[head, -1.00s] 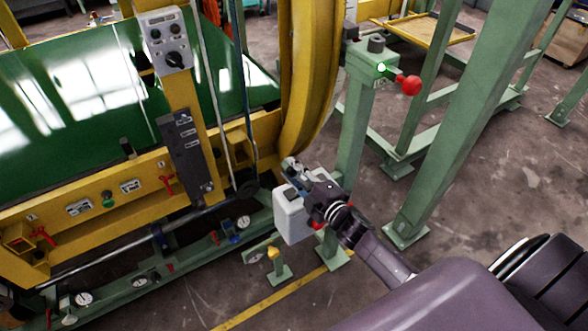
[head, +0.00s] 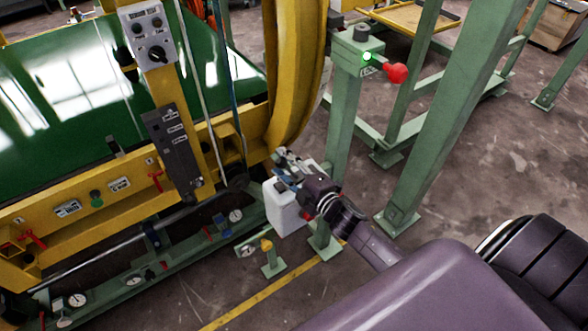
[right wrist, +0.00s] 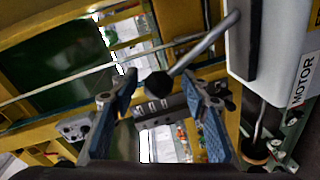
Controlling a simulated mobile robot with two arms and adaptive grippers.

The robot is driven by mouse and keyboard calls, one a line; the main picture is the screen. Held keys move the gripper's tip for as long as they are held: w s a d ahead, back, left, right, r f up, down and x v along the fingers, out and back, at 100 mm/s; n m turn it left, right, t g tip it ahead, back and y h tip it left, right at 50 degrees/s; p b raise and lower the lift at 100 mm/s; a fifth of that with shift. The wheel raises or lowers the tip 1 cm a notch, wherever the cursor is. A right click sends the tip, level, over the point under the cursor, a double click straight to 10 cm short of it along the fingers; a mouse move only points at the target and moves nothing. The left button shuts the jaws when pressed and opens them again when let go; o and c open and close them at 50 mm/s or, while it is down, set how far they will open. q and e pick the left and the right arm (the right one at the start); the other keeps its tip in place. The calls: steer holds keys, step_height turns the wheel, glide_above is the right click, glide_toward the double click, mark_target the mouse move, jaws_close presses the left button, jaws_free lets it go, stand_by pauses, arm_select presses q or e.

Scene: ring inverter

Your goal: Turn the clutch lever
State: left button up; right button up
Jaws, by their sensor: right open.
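A metal lever with a black knob (right wrist: 157,84) shows in the right wrist view, its rod slanting up to the right. My right gripper (head: 284,160) is open and empty beside the yellow frame, over the white box in the head view. In the right wrist view its two blue-padded fingers (right wrist: 150,92) stand apart, with the black knob in the gap between them in the picture; I see no contact. A lever with a red ball (head: 397,73) stands out from a green post; its label is too small to read. I cannot tell which is the clutch lever. My left gripper is out of view.
A white box (head: 283,208) is close below my right gripper; a white box marked MOTOR (right wrist: 275,55) is at the right in the wrist view. The curved yellow ring (head: 297,80) and green post (head: 340,140) stand close by. Bare floor (head: 480,170) lies to the right.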

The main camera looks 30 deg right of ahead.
steer(key=s+d+r, duration=0.1)
steer(key=s, duration=1)
steer(key=shift+s+d, duration=0.15)
steer(key=shift+d, duration=0.25)
steer(key=s+f+m+g+h, duration=0.1)
steer(key=s+f+m+g, duration=0.25)
steer(key=f, duration=0.75)
steer(key=s+f+m+g+h, duration=0.15)
steer(key=s+f, duration=0.35)
steer(key=f, duration=0.5)
steer(key=s+f+m+g, duration=0.3)
steer(key=s+f, duration=0.2)
steer(key=f, duration=0.6)
steer(key=s+a+f+m+g, duration=0.2)
steer(key=s+f, duration=0.6)
steer(key=s, duration=0.5)
steer(key=s+a+f+m+g, duration=0.3)
steer(key=s+f, duration=0.5)
steer(key=s, duration=0.5)
steer(key=a+g, duration=0.1)
steer(key=g, duration=0.1)
steer(key=shift+s+a+g, duration=0.15)
steer(key=shift+g, duration=0.15)
